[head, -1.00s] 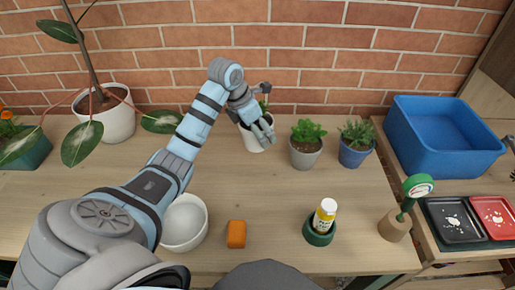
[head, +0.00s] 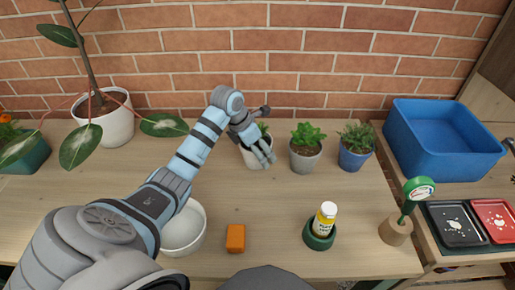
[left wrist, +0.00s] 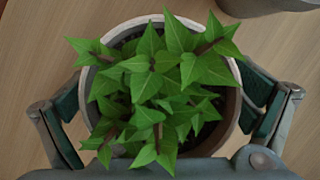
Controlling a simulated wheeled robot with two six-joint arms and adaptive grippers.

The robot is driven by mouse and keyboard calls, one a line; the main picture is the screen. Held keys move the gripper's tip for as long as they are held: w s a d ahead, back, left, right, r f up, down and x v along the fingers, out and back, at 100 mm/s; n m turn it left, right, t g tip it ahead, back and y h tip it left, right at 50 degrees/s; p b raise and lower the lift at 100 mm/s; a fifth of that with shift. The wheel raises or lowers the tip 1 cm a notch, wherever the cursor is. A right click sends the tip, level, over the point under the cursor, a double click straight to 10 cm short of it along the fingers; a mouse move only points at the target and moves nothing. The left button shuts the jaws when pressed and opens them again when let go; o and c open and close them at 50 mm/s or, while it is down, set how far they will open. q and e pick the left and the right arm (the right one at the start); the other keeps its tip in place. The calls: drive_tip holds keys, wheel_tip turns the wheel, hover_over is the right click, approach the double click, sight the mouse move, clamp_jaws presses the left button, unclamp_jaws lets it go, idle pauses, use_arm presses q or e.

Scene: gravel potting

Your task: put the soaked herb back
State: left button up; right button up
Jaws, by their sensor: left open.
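A leafy green herb (left wrist: 160,85) in a white pot (head: 252,159) stands at the back of the bench, left of a grey pot (head: 305,157). In the left wrist view its round pale rim (left wrist: 113,38) shows around the leaves. My left gripper (head: 263,152) is open around this pot, one finger on each side in the left wrist view (left wrist: 165,108). Whether the fingers touch the pot is hard to tell. The arm hides much of the herb in the head view. My right gripper is not in view.
A blue pot (head: 355,155) with a plant stands right of the grey one, then a blue tub (head: 445,150). A white bowl (head: 195,240), an orange block (head: 236,238) and a bottle (head: 325,218) in a green holder (head: 318,240) are at the front. The middle bench is clear.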

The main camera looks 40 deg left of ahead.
use_arm(q)
drive_tip(key=p+v, duration=0.2)
drive_tip(key=v, duration=1)
drive_tip(key=shift+r, duration=0.15)
drive_tip(key=shift+s, duration=0.1)
